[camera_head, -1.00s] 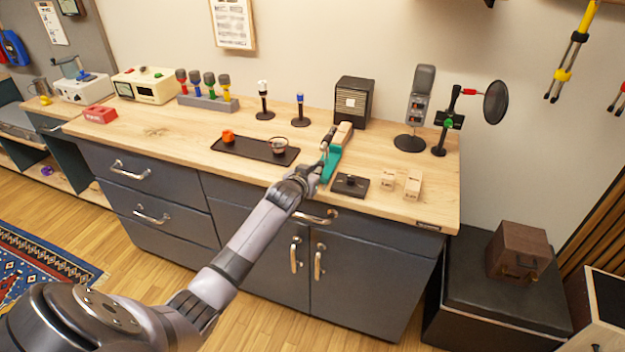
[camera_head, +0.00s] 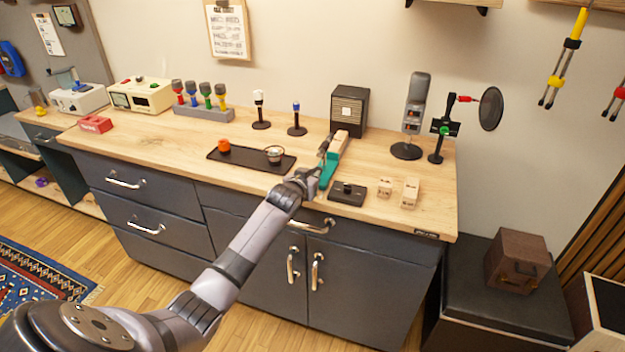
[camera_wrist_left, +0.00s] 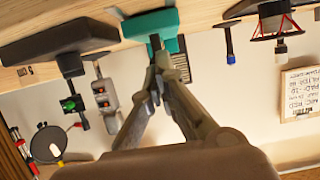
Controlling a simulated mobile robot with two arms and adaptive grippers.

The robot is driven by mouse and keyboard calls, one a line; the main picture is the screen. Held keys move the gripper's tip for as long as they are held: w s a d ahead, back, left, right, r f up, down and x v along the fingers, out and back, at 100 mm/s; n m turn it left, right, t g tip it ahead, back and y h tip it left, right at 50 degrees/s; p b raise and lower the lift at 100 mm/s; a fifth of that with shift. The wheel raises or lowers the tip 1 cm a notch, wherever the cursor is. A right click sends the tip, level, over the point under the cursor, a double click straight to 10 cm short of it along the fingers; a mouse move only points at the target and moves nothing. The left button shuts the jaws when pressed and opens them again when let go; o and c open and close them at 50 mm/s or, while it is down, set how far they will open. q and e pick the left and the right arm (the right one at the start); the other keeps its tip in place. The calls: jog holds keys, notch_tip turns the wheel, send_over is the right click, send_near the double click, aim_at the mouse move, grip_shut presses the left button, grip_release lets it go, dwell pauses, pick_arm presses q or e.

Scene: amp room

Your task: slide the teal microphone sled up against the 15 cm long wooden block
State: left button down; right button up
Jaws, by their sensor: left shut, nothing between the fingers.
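The teal microphone sled (camera_head: 328,174) lies near the front edge of the bench, its length running front to back. A pale wooden block (camera_head: 341,141) lies just behind it; I cannot tell whether they touch. No length can be read on it. My left gripper (camera_head: 324,150) is shut and empty, over the left side of the sled, partly covering it. In the left wrist view, the shut fingertips (camera_wrist_left: 155,66) are close to the teal sled (camera_wrist_left: 146,24); contact is unclear. My right gripper is out of view.
A black box with a knob (camera_head: 347,193) and two small wooden blocks, one (camera_head: 385,187) and another (camera_head: 410,192), sit right of the sled. A dark tray (camera_head: 250,158) with an orange item and a cup lies left. A black speaker (camera_head: 350,107) stands behind.

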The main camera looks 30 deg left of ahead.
aim_at(319, 167)
pick_arm(q)
jog(key=shift+w+a+b, duration=0.2)
jog(key=shift+w+b, duration=0.35)
jog(key=shift+w, duration=0.3)
jog(key=shift+w+a+b, duration=0.2)
jog(key=shift+w+b, duration=0.35)
jog(key=shift+w, duration=0.5)
jog(key=shift+s+r+p, duration=0.15)
jog(key=shift+s+p, duration=0.05)
jog(key=shift+p, duration=0.15)
jog(key=p+v, duration=0.4)
jog(key=p, duration=0.1)
jog(key=shift+s, duration=0.2)
jog(key=shift+p+v, duration=0.8)
jog(key=shift+p, duration=0.15)
jog(key=shift+s+d+p, duration=0.15)
jog(key=shift+s+p, duration=0.2)
jog(key=shift+s, duration=0.15)
